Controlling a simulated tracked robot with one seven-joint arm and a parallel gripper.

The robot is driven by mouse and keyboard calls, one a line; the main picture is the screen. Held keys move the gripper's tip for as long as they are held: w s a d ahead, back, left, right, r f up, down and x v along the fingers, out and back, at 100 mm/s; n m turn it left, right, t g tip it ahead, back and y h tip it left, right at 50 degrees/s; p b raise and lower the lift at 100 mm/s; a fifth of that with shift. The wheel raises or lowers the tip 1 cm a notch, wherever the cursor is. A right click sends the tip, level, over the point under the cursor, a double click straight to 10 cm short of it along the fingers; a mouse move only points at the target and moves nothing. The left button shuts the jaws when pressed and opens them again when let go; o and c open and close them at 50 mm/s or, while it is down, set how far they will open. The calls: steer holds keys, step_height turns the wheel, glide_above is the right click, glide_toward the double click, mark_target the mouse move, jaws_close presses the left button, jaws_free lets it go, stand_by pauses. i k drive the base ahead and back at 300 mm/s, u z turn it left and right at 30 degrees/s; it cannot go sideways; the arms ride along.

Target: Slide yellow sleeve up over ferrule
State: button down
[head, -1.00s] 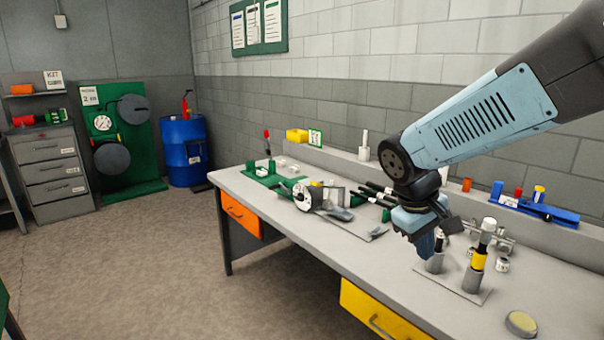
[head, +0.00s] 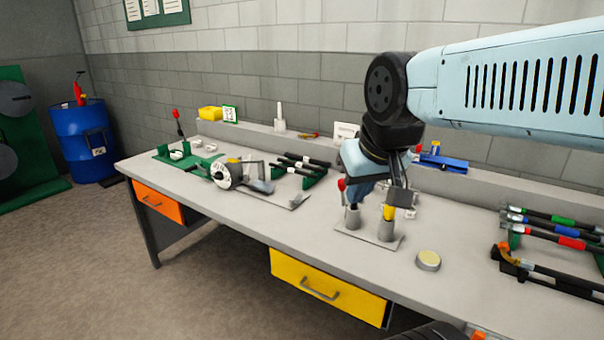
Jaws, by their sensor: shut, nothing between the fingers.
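The yellow sleeve (head: 389,212) is around an upright piece standing in the right-hand grey holder (head: 387,230) on a small plate (head: 368,239). The top of that piece, where a ferrule could be, is hidden behind my wrist. My gripper (head: 354,203) points down, shut and empty, at the left-hand grey holder (head: 352,218), to the left of the sleeve. I cannot tell whether the fingertips touch that holder. The gripper looks apart from the sleeve.
A round tin (head: 428,260) lies right of the plate. A rack of cables with coloured bands (head: 550,240) fills the bench's right end. A blue tool (head: 443,162) lies behind.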

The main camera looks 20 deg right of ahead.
mark_target(389, 213)
steer(key=u, duration=0.1)
steer(key=k, duration=1.25)
steer(key=z, duration=0.6)
steer(key=i, duration=1)
steer(key=u, duration=0.05)
